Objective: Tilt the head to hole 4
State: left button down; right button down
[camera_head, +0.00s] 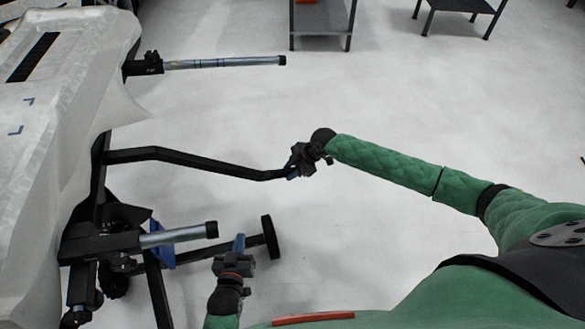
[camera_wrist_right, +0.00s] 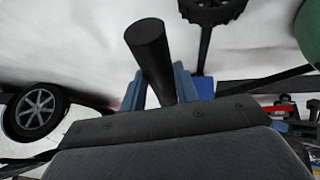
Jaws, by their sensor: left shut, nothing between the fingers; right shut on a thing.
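A stand on the left carries a large white panel (camera_head: 75,75). A black bent lever (camera_head: 195,162) runs right from the stand. My right gripper (camera_head: 293,173) is shut on the lever's far end. In the right wrist view, the lever's round black end (camera_wrist_right: 150,55) sticks up between the blue fingers (camera_wrist_right: 160,88). My left gripper (camera_head: 239,244) is shut and empty, low in the head view, right of a silver tube (camera_head: 180,235). The stand's head is partly hidden under the panel. I cannot make out any numbered holes.
Another silver tube (camera_head: 225,62) sticks out above the lever. A stand leg with a black wheel (camera_head: 270,236) lies close to my left gripper. A grey table (camera_head: 320,18) stands at the back. The pale floor (camera_head: 400,110) between is clear.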

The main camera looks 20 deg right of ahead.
jog(key=shift+a+f, duration=0.35)
jog(key=shift+f, duration=0.2)
pick_arm(q)
notch_tip(320, 180, up, 7)
jog(key=w+t, duration=0.2)
jog(key=shift+h, duration=0.3)
jog(key=shift+f, duration=0.1)
pick_arm(e)
jog(key=c, duration=1.1)
grip_release()
jog(key=shift+o, duration=0.2)
jog(key=shift+d, duration=0.1)
jog(key=shift+d+r, duration=0.1)
jog(key=shift+r, duration=0.1)
pick_arm(q)
notch_tip(320, 180, down, 9)
jog(key=s+g, duration=0.2)
jog(key=s, duration=0.1)
jog(key=shift+y, duration=0.4)
pick_arm(e)
jog(key=v, duration=0.7)
jog(key=shift+d, duration=0.15)
pick_arm(q)
jog(key=shift+w+r, duration=0.1)
jog(key=shift+r, duration=0.1)
pick_arm(e)
jog(key=shift+s, duration=0.1)
